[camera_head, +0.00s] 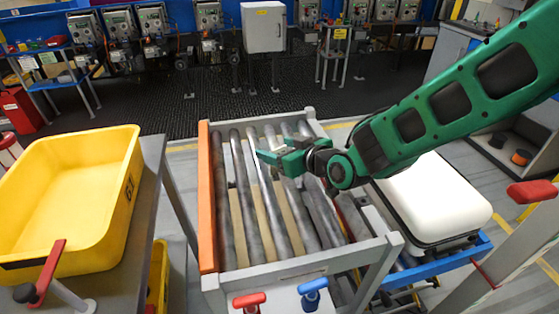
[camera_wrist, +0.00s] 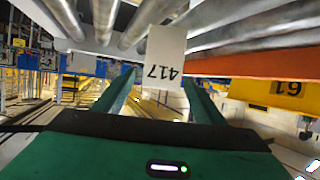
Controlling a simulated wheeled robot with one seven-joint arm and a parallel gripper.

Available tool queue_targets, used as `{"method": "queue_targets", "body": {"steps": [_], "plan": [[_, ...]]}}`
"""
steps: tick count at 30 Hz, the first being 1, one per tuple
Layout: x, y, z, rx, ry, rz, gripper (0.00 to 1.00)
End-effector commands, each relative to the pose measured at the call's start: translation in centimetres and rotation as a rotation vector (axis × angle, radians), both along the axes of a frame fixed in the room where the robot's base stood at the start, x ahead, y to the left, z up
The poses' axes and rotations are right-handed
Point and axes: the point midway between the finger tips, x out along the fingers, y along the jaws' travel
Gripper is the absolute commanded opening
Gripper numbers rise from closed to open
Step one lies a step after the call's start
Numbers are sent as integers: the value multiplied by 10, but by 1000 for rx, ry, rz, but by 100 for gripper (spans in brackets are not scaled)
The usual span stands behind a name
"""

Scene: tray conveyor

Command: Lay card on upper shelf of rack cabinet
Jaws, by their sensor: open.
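In the wrist view a white card (camera_wrist: 165,52) printed with 417, shown upside down, lies against the conveyor rollers (camera_wrist: 100,18), beyond and between my fingertips. Its lower end reaches between the tips; I cannot tell if they touch it. My gripper (camera_wrist: 160,84) is open. In the head view my gripper (camera_head: 262,158) is low over the roller conveyor (camera_head: 245,215); I cannot make out the card there. No rack cabinet can be told for certain; a low open shelf unit (camera_head: 487,152) stands at the right, partly hidden by my arm.
A yellow bin (camera_head: 65,200) stands on a grey table left of the conveyor. An orange rail (camera_head: 207,200) edges the conveyor's left side. A white case (camera_head: 435,200) sits on a blue-framed conveyor at right.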

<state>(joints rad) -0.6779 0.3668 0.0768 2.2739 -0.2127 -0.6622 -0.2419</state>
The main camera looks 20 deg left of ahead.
Motion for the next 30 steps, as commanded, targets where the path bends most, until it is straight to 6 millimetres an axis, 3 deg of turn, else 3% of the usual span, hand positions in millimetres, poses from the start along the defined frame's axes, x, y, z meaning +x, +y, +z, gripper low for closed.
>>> {"method": "queue_targets", "body": {"steps": [5, 10, 12, 23, 30], "plan": [[0, 0, 0, 0, 0, 0, 62], [0, 0, 0, 0, 0, 0, 21], [0, 0, 0, 0, 0, 0, 17], [0, 0, 6, 1, -1, 0, 17], [1, -1, 36, 4, -4, -2, 17]]}}
